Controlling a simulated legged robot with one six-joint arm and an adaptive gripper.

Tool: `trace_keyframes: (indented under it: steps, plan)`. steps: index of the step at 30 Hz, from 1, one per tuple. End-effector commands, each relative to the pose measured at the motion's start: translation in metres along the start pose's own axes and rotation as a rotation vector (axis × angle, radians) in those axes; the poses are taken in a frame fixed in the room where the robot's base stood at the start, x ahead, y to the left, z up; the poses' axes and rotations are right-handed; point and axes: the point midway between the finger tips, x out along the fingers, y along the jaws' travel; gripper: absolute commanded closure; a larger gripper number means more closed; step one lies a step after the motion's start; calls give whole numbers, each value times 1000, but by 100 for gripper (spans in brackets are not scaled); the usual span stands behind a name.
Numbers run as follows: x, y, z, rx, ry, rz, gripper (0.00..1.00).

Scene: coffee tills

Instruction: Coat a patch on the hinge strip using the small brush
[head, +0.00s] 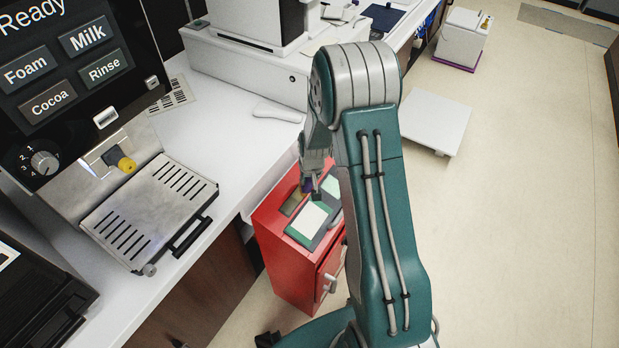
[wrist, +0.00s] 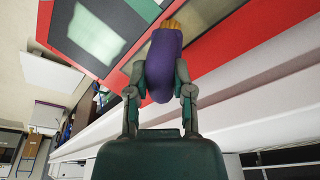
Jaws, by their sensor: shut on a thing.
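My gripper (wrist: 160,78) is shut on the small brush (wrist: 163,62), gripping its thick purple handle. Tan bristles show at the far end of the brush in the wrist view, over the top of the red cabinet. In the head view my gripper (head: 312,172) points down above the cabinet top, and only a little purple of the brush shows beside the fingers. A narrow olive-brown strip (head: 292,203) lies on the cabinet top, left of a green-edged pale panel (head: 308,220); I cannot tell for sure that it is the hinge strip. Bristle contact cannot be made out.
The red cabinet (head: 283,262) stands against the white counter (head: 225,150). A coffee machine with a slotted drip tray (head: 150,210) is at the left. A white handled item (head: 277,112) lies on the counter. A low white platform (head: 435,120) stands on otherwise open floor at right.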

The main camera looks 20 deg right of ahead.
Motion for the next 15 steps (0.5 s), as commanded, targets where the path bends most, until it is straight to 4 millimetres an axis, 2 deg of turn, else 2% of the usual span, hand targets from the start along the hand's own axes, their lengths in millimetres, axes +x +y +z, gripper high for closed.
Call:
trace_keyframes:
  steps: [8, 15]
  plan:
    - [0, -1, 1, 0, 1, 0, 100]
    - [-2, -10, 10, -1, 0, 0, 100]
